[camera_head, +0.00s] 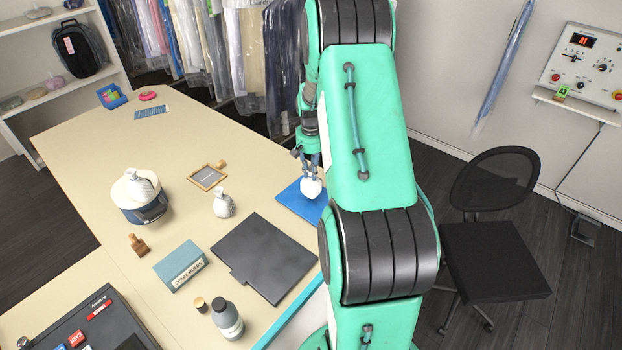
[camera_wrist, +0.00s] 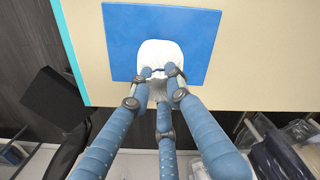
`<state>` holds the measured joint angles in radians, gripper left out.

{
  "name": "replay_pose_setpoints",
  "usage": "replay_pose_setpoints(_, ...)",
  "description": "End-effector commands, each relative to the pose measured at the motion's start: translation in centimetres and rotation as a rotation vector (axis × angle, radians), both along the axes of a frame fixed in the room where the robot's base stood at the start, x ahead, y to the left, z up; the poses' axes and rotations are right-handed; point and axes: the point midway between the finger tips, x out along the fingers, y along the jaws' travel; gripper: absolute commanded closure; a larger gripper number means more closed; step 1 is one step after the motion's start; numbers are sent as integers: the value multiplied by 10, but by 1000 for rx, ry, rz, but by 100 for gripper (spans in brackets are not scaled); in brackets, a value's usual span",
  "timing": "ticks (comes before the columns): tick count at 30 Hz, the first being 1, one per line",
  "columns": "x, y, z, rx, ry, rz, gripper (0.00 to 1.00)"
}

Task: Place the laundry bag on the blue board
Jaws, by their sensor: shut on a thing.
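The blue board (camera_head: 290,199) lies flat near the table's right edge, and it fills the upper middle of the wrist view (camera_wrist: 122,40). A small white bag (camera_head: 312,188), which I take as the laundry bag, is at my gripper (camera_head: 309,163) over the board. In the wrist view my gripper's blue fingers (camera_wrist: 160,80) close around the neck of the bag (camera_wrist: 160,52). The bag appears over the board's edge nearest my gripper. I cannot tell whether its underside touches the board. My arm hides the board's right part in the head view.
A black flat board (camera_head: 263,258) lies in front of the blue board. Hanging garments (camera_head: 240,50) are behind the table. A chair (camera_head: 494,260) stands at right.

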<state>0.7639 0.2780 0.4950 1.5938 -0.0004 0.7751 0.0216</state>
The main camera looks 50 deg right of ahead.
Motion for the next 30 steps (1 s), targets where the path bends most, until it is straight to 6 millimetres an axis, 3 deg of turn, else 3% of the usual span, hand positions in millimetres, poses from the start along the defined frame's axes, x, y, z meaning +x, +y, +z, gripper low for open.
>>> replay_pose_setpoints(13,0,0,-33,0,0,0,100)
replay_pose_setpoints(27,0,0,-38,-1,-1,0,100)
replay_pose_setpoints(28,0,0,-38,0,0,0,77)
replay_pose_setpoints(30,0,0,-38,0,0,0,64)
